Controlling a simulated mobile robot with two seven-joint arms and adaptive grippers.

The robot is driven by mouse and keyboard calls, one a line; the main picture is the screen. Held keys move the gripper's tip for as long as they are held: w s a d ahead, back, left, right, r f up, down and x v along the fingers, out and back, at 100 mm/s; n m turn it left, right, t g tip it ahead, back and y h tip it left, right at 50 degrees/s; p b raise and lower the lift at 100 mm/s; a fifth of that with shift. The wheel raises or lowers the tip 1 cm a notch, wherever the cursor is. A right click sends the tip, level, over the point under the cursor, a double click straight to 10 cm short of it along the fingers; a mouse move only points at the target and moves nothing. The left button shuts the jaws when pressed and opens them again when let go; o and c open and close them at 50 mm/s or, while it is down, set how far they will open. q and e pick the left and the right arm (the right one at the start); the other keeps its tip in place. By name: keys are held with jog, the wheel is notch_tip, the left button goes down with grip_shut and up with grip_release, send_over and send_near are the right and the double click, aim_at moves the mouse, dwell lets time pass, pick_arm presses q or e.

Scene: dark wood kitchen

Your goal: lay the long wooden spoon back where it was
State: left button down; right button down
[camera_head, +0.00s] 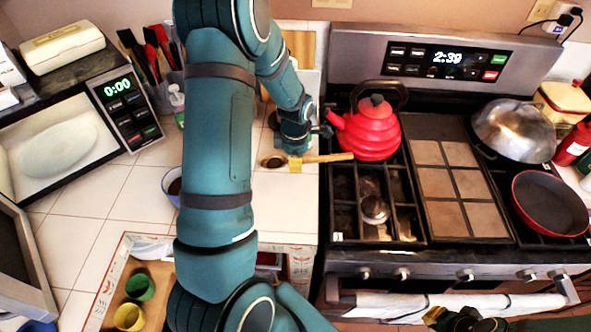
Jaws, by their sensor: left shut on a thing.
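The long wooden spoon (330,157) lies roughly level in the head view, its dark bowl end (273,161) to the left over the white tiled counter. Its handle end points right, over the stove's left edge and in front of the red kettle. My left gripper (296,163) is shut on the spoon near the bowl end. Whether the spoon touches the counter or hangs just above it, I cannot tell. My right gripper (465,319) shows only partly at the bottom edge, in front of the oven; its fingers cannot be made out clearly.
The red kettle (369,130) stands on the stove's back left burner, close to the handle end. A red pan (550,203) and a domed lid (514,129) are at the right. A bowl (171,186) sits partly behind my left arm. The counter in front of the spoon is clear.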

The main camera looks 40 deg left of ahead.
aim_at(283, 178)
pick_arm(q)
notch_tip(283, 178, up, 4)
jog(key=shift+a+f, duration=0.1)
jog(key=s+a+r+y+b, duration=0.1)
jog(key=b, duration=0.2)
jog(key=shift+s+a+r+m+g, duration=0.3)
jog(key=shift+s, duration=0.05)
jog(key=shift+s+a, duration=0.2)
notch_tip(283, 178, down, 10)
jog(key=shift+a+r+b, duration=0.1)
jog(key=shift+r+b, duration=0.15)
jog(key=shift+b, duration=0.45)
jog(key=shift+s, duration=0.1)
jog(key=shift+f, duration=0.2)
jog(key=c, duration=1)
grip_release()
